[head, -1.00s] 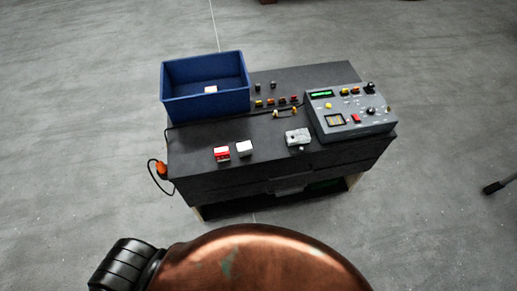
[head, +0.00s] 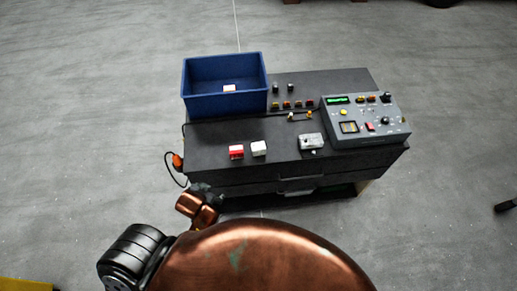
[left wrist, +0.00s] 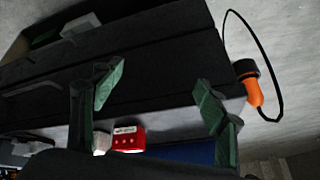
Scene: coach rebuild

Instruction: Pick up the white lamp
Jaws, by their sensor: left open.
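The white lamp (head: 259,148) is a small white block near the front edge of the dark cabinet top, just right of a similar red block (head: 236,152). In the left wrist view the white lamp (left wrist: 101,142) shows partly, beside the red block (left wrist: 128,139) and partly behind a finger. My left gripper (head: 206,189) is low in front of the cabinet's front left, apart from the lamp, and partly hidden by my copper arm. In the left wrist view its green-padded fingers (left wrist: 160,78) are spread, with nothing held between them. My right gripper is not seen.
A blue bin (head: 224,106) with a small pale block inside stands at the back left of the cabinet top (head: 205,135). A grey control panel (head: 365,125) stands at the right, a small grey box (head: 311,142) near it. An orange plug-like piece (head: 178,161) hangs on a cable at the left side.

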